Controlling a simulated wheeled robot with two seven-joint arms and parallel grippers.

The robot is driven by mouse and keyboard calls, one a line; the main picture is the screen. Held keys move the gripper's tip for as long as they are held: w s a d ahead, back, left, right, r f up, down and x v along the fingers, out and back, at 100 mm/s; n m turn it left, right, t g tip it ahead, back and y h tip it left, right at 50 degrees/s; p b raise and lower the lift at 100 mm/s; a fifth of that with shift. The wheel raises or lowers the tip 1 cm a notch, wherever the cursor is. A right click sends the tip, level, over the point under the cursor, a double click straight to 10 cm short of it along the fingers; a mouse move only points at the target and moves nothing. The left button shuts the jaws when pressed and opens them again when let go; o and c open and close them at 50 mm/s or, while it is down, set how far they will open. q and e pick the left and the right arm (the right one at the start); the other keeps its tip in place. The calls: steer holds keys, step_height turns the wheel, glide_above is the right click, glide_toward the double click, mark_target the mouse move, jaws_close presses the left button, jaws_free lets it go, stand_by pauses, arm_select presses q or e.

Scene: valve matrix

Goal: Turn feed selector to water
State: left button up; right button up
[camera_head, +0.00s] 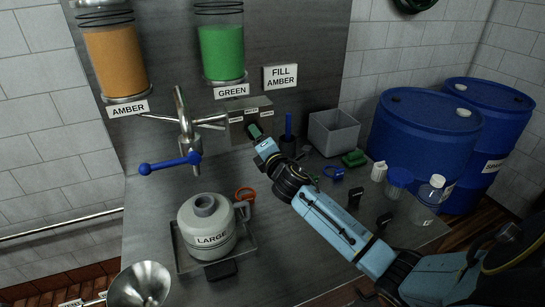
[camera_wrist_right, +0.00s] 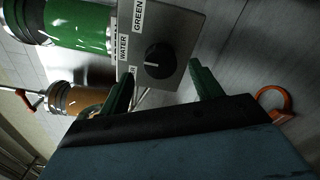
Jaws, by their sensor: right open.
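The feed selector is a grey box (camera_head: 248,115) on the back wall, below the fill sign. In the right wrist view its black round knob (camera_wrist_right: 155,57) shows a pale pointer mark; I cannot tell which label it points at. A WATER label (camera_wrist_right: 123,47) and a GREEN label (camera_wrist_right: 138,15) sit beside the knob; a third label is partly hidden. My right gripper (camera_wrist_right: 164,70) is open, its green fingers either side of the knob's near side, with no clear contact. In the head view the right gripper (camera_head: 256,131) is just in front of the box. My left gripper is out of view.
Amber tank (camera_head: 117,60) and green tank (camera_head: 222,52) hang above. A blue-handled valve (camera_head: 170,163) is left of the selector. A LARGE jug (camera_head: 206,226) stands on a tray below. A grey bin (camera_head: 334,132) and blue drums (camera_head: 418,135) are to the right.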

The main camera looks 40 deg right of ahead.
steer(key=v, duration=1)
steer(key=shift+s, duration=0.2)
steer(key=shift+a, duration=0.1)
